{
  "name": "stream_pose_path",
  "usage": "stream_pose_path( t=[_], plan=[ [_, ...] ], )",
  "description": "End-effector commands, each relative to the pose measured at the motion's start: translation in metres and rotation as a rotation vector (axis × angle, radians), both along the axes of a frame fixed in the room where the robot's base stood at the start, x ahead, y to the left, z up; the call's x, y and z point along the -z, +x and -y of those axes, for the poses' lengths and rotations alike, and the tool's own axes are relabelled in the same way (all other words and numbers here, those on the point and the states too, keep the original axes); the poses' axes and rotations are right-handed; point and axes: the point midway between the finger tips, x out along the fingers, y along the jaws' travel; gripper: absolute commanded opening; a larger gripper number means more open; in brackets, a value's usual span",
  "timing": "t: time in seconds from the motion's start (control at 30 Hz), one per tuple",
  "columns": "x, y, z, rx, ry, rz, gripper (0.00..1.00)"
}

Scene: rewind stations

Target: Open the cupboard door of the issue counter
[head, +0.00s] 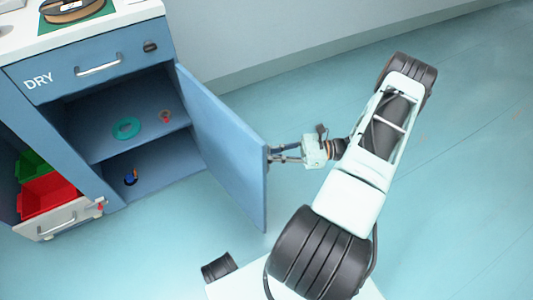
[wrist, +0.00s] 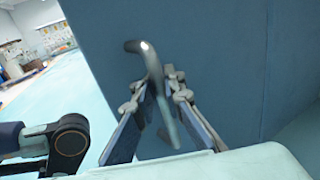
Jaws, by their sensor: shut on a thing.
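The cupboard door (head: 225,150) of the blue counter stands wide open, swung out to the right on its hinge. Its outer face fills much of the wrist view (wrist: 220,60). My gripper (head: 272,153) is at the door's outer face near its free edge. In the wrist view the grey bar handle (wrist: 156,72) runs between the two fingers of my gripper (wrist: 160,112), which is shut on it. The open cupboard (head: 130,140) shows a shelf with a green ring (head: 126,128) and a small reddish-brown spool (head: 165,116). A small blue and orange item (head: 130,178) lies on the cupboard floor.
A drawer marked DRY (head: 90,72) above the cupboard is shut. At lower left, an opened bin compartment holds a red bin (head: 48,194) and a green bin (head: 33,165). A spool (head: 70,8) lies on the countertop. The floor right of the door is clear apart from my arm.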

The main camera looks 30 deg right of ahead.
Motion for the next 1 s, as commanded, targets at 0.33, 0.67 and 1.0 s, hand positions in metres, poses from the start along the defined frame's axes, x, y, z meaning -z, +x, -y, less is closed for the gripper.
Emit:
stream_pose_path(
  t=[0.33,0.67,1.0],
  plan=[
    [0.0013,-0.0061,0.0015,-0.005,0.0,-0.008,0.0],
    [0.0012,-0.0059,0.0013,-0.006,-0.001,-0.008,0.17],
    [0.0008,-0.0031,0.0005,-0.005,-0.002,-0.004,0.27]
  ],
)
